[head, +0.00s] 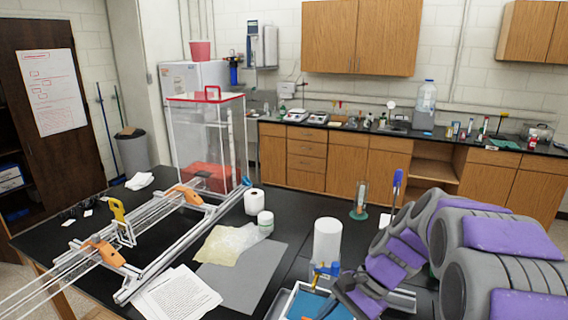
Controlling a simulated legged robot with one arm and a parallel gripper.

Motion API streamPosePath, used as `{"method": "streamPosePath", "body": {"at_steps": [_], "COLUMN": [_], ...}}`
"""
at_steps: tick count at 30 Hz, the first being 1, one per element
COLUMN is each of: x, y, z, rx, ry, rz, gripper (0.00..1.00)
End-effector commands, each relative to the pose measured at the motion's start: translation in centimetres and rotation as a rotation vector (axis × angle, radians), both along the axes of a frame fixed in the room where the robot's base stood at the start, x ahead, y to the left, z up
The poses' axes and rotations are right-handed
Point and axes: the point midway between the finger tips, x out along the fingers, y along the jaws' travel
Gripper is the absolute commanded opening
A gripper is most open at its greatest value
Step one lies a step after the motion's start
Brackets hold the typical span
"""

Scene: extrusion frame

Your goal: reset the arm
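My arm, grey with purple panels, reaches in from the right edge of the head view and bends down toward the table. My gripper (345,297) is at its lower end, low in the picture and right of the middle. It is over or beside a blue-bottomed tray (283,301); I cannot tell if they touch. A small blue and yellow item (326,270) shows right by the gripper. The fingers are small and partly hidden, so I cannot tell whether they are open or hold anything.
An extrusion frame (178,252) with orange brackets lies on the black table's left side. Papers (178,295), a grey sheet (244,279), a white roll (254,202), a white jar (265,222) and a white cylinder (327,242) stand or lie nearby. A clear box (208,135) stands behind.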

Motion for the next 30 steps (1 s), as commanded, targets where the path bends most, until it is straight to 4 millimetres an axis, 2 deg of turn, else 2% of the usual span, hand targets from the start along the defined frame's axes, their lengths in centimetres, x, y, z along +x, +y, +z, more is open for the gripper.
{"method": "streamPosePath", "body": {"at_steps": [1,11,21,25,30], "x": [-1.5,-9.9,-18.0,-20.9,-23.2], "y": [0.3,0.3,-1.4,-2.4,-3.5], "z": [0.0,-0.6,-2.2,-3.0,-3.9], "rx": [-0.022,-0.169,-0.308,-0.354,-0.401], "ry": [-0.014,-0.115,-0.217,-0.25,-0.287], "rz": [0.034,0.283,0.565,0.675,0.784], "gripper": [0.53,0.53,0.53,0.53,0.53]}}
